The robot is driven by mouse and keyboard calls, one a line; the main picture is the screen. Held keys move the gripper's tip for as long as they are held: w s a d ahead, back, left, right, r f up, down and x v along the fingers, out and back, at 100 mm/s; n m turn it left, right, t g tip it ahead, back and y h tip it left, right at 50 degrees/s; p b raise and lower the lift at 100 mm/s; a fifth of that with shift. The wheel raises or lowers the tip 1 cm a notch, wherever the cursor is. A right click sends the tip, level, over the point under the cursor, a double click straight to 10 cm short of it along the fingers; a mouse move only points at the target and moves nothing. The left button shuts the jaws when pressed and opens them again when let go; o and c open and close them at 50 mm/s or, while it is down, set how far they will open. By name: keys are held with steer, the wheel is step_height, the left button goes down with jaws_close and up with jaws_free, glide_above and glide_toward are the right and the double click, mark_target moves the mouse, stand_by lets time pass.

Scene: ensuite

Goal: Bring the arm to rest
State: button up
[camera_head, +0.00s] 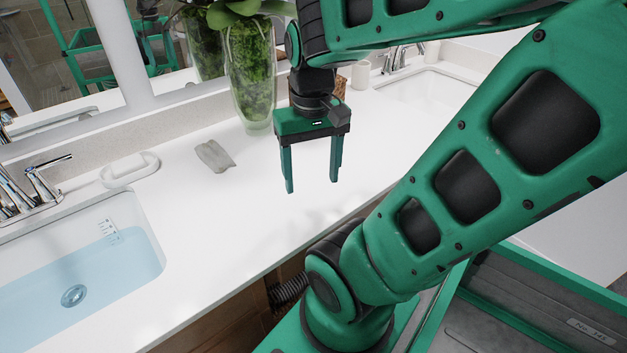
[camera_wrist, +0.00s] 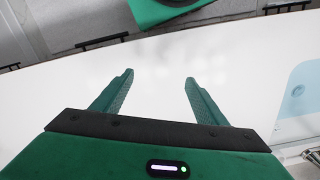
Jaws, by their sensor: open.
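My gripper (camera_head: 312,187) is open and empty, pointing down above the white countertop (camera_head: 222,230). Its two green fingers are apart with nothing between them. In the wrist view my gripper (camera_wrist: 159,82) shows both fingers spread over bare white counter. My green arm reaches from the right of the head view across the top to the gripper.
A glass vase (camera_head: 250,85) with green plant filling stands close behind my gripper. A grey cloth-like item (camera_head: 214,156) and a white soap dish (camera_head: 130,169) lie to its left. A water-filled sink (camera_head: 85,262) is at the left, another sink (camera_head: 425,88) at the back right.

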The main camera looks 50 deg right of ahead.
steer(key=shift+s+a+f, duration=0.1)
steer(key=shift+s+f, duration=0.15)
steer(key=shift+s, duration=0.25)
steer(key=shift+s+a+f, duration=0.1)
steer(key=shift+s+f, duration=0.15)
steer(key=shift+s, duration=0.2)
stand_by(0.6)
